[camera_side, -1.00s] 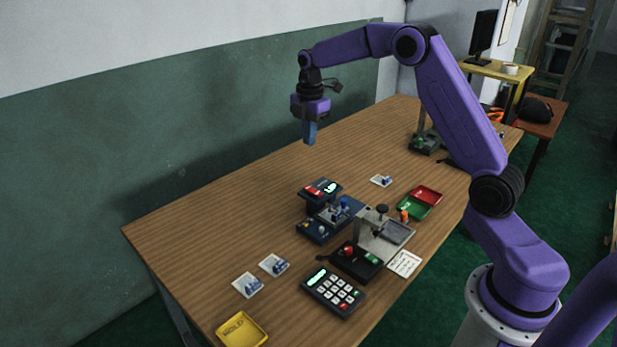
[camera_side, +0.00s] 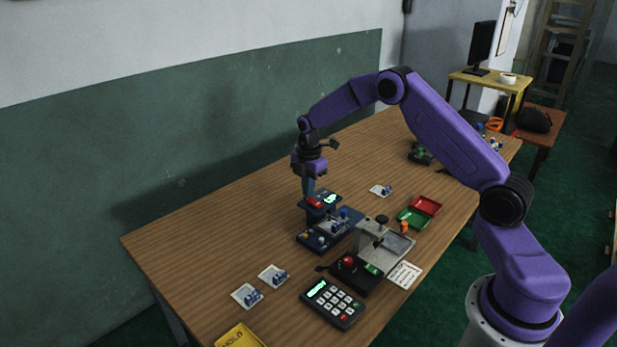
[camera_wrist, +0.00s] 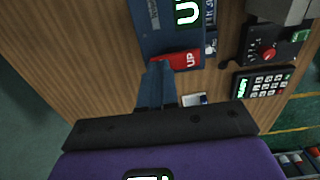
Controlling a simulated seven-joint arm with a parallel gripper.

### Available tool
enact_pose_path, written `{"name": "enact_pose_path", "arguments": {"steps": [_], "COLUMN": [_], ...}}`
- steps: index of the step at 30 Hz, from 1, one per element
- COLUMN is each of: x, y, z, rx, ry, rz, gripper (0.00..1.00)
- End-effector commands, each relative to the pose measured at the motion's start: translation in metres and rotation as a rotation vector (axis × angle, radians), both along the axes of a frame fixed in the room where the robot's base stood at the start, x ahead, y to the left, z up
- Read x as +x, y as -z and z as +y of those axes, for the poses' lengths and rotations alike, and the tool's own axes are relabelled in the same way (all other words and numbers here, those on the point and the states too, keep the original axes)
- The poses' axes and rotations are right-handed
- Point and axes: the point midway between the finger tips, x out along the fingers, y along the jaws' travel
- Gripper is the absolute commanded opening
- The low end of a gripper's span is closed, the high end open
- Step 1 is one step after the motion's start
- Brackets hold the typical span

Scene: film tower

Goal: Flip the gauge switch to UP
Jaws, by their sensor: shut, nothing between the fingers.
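The gauge (camera_side: 327,206) is a dark blue unit with a lit green display, standing near the middle of the table. Its red switch (camera_side: 313,202) is on its left side. My gripper (camera_side: 309,191) is shut and empty, pointing down at the red switch. In the wrist view its fingertips (camera_wrist: 158,72) lie right beside the switch's left end; I cannot tell whether they touch.
A blue fixture (camera_side: 322,236) sits just in front of the gauge. A grey press (camera_side: 388,243), a black box with a red knob (camera_side: 348,262) and a keypad (camera_side: 333,303) stand nearer. Red (camera_side: 427,205) and green trays lie right.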

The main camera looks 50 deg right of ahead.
Motion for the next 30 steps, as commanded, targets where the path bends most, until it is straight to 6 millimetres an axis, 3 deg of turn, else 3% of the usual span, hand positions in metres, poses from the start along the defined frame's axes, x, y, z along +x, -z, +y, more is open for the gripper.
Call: {"name": "enact_pose_path", "arguments": {"steps": [30], "x": [-0.0021], "y": [0.0090], "z": [0.0000], "rx": [0.000], "ry": [0.000], "rz": [0.003], "gripper": [0.00]}}
